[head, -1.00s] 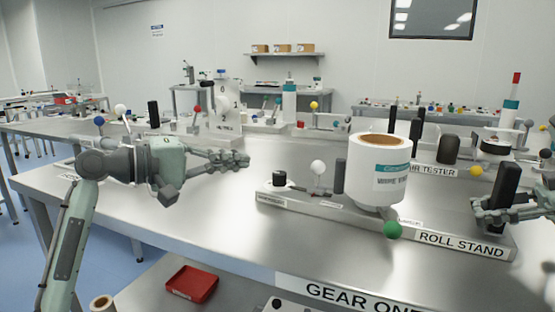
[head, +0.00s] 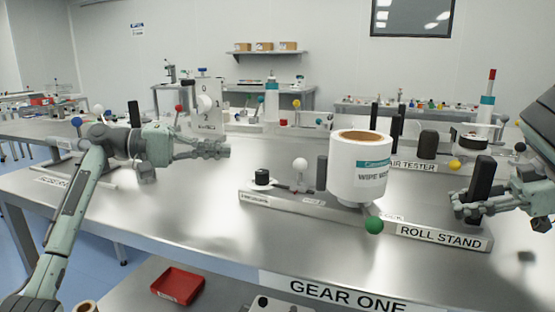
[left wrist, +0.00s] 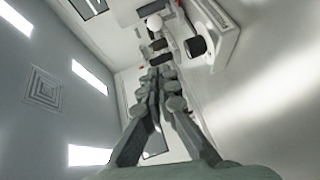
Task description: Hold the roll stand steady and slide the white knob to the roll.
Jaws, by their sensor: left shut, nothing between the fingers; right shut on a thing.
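The roll stand (head: 440,232) is a long, low metal base on the table. It carries a white roll (head: 355,172) with a teal label and, left of it, a white ball knob (head: 300,164) on a thin stem, apart from the roll. My right gripper (head: 468,203) is shut on the black upright handle (head: 481,179) at the stand's right end. My left gripper (head: 224,149) is shut and empty, in the air left of the knob and apart from it. In the left wrist view its fingers (left wrist: 155,78) are together, with a white ball (left wrist: 154,22) beyond them.
A dark post stands between knob and roll, a black cap (head: 262,176) at the stand's left end. A green ball (head: 374,225) sticks out in front below the roll. Other devices stand behind. The table in front is clear. A red tray (head: 178,284) lies lower down.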

